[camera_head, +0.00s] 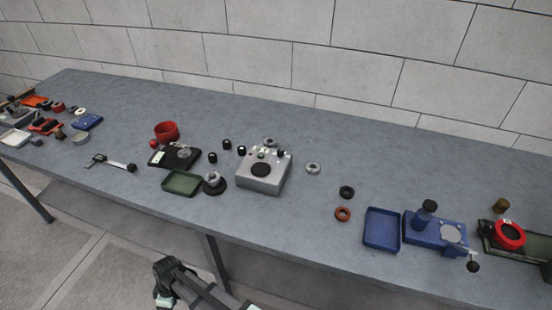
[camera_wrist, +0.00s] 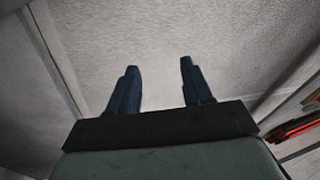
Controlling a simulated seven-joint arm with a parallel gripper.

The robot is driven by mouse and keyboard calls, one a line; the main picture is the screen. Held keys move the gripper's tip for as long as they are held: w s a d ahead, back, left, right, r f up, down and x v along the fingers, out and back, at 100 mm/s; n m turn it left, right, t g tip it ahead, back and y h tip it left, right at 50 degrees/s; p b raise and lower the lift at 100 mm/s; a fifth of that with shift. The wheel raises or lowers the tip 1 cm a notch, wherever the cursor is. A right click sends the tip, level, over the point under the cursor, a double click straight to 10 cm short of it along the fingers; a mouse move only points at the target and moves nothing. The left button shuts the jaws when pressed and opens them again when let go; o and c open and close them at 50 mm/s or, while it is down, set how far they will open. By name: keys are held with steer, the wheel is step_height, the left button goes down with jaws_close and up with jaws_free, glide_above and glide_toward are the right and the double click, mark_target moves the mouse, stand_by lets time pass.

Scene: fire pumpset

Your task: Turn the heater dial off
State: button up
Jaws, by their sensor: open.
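A silver-grey box (camera_head: 262,182), which looks like the heater, stands on the grey table near the middle of the head view. A round black disc lies on its top, and a small dark knob (camera_head: 281,153) shows at its back right; I cannot tell the dial or its setting. My gripper (camera_wrist: 158,78) is open and empty in the wrist view, its two dark blue fingers apart above bare floor. Part of my arm (camera_head: 190,285) shows at the bottom of the head view, below the table's front edge and apart from the box.
Left of the box are small black cylinders (camera_head: 227,144), a black scale-like device (camera_head: 175,156), a red bowl (camera_head: 166,131) and a green tray (camera_head: 182,183). Right are rings (camera_head: 343,214), a blue tray (camera_head: 382,229) and a blue device (camera_head: 437,232). A block wall stands behind.

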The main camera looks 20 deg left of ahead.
steer(key=s+a+r+n+t+y, duration=0.1)
steer(key=a+r+n, duration=0.2)
steer(key=a+r, duration=0.55)
steer(key=w+a+r+n+t+y, duration=0.2)
steer(key=w+a+r, duration=0.2)
steer(key=a+r, duration=0.3)
steer(key=w+a+r+n+t+y, duration=0.1)
steer(key=w+a+r+t, duration=0.15)
steer(key=a+r, duration=0.45)
steer(key=w+a+r+t+y, duration=0.1)
steer(key=w+r+t, duration=0.1)
steer(key=w+r, duration=0.5)
steer(key=w+a+r+n+t+y, duration=0.1)
steer(key=w+r, duration=0.1)
steer(key=r, duration=1)
steer(key=w+a+r+t+y, duration=0.1)
steer(key=w+r+t+y, duration=0.1)
steer(key=w+r, duration=0.5)
steer(key=w+d+r+m+h, duration=0.3)
steer(key=w+d+r+m, duration=0.15)
steer(key=w+d, duration=0.3)
steer(key=m+g+h, duration=0.6)
steer(key=m+g, duration=0.1)
steer(key=m, duration=1.7)
glide_above(280, 151)
step_height(280, 151, down, 3)
step_height(280, 151, down, 13)
steer(key=shift+f, duration=0.1)
